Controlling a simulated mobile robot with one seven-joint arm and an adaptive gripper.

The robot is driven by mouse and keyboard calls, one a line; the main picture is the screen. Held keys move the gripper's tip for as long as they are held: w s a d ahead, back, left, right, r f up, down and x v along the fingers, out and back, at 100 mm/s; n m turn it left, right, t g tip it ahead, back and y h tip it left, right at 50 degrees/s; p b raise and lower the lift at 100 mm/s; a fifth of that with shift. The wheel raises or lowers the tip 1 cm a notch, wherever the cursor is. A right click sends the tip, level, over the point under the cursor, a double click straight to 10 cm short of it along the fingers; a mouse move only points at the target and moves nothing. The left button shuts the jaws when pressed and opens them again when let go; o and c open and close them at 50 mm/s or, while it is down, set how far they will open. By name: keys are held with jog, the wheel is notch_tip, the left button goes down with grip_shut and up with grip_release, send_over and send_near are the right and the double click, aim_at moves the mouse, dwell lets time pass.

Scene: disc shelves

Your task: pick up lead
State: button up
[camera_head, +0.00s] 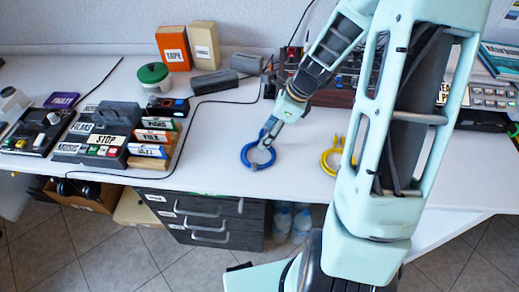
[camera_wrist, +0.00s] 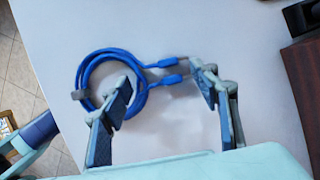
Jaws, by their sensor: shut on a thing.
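A coiled blue lead (camera_head: 259,165) is at the white desk's front middle. In the wrist view the blue lead (camera_wrist: 112,55) has a loop at the left, with a grey tie and two plugs pointing right. My gripper (camera_head: 268,139) is over the lead's far side. In the wrist view my gripper (camera_wrist: 165,82) has its fingers spread across the lead, the left one at the coil and the right one by the plugs. I cannot tell whether the lead is clear of the desk.
A yellow coiled lead (camera_head: 328,162) lies to the right, partly behind my arm. A labelled disc rack (camera_head: 155,137) and a FILMS/STOP box (camera_head: 98,135) stand at left. Desk around the blue lead is clear.

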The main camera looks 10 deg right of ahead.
jog(key=shift+c, duration=0.8)
jog(key=shift+r, duration=0.1)
